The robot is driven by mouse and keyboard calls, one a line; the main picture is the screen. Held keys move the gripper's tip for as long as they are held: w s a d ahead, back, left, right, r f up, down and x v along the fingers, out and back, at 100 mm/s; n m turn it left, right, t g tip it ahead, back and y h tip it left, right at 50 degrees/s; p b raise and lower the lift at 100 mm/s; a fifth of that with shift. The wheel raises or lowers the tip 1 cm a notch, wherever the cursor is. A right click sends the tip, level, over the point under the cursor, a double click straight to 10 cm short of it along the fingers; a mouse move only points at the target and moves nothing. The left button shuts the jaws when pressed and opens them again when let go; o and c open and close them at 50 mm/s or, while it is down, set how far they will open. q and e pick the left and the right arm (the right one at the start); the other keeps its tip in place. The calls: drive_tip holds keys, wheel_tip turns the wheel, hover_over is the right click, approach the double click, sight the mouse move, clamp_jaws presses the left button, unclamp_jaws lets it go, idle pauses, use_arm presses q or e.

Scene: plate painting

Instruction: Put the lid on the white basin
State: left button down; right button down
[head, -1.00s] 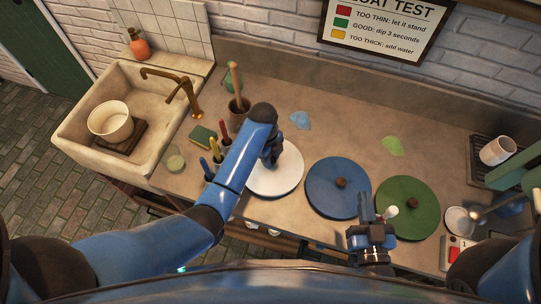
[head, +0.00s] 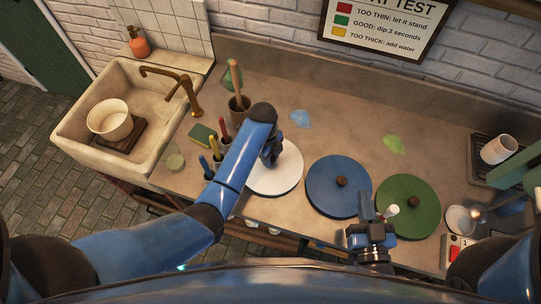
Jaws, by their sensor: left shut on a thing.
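A white round lid (head: 288,178) lies level at the middle of the counter, its left part covered by my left arm. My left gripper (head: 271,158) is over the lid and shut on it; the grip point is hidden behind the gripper. The white basin cannot be made out; whether it is under the lid I cannot tell. My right gripper (head: 370,218) is at the front of the counter, between a blue lid (head: 330,188) and a green lid (head: 411,196). Whether its fingers are open is unclear.
Both coloured lids have brown knobs. A small white-tipped object (head: 391,211) is beside my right gripper. Brush pots (head: 218,152) and a sponge (head: 202,134) are left of my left arm. A sink (head: 85,140) holds a cream bowl (head: 109,119). The back counter is mostly clear.

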use_arm(q)
drive_tip(key=shift+c, duration=0.6)
unclamp_jaws()
drive_tip(key=shift+r, duration=0.1)
drive_tip(key=shift+r+p, duration=3.45)
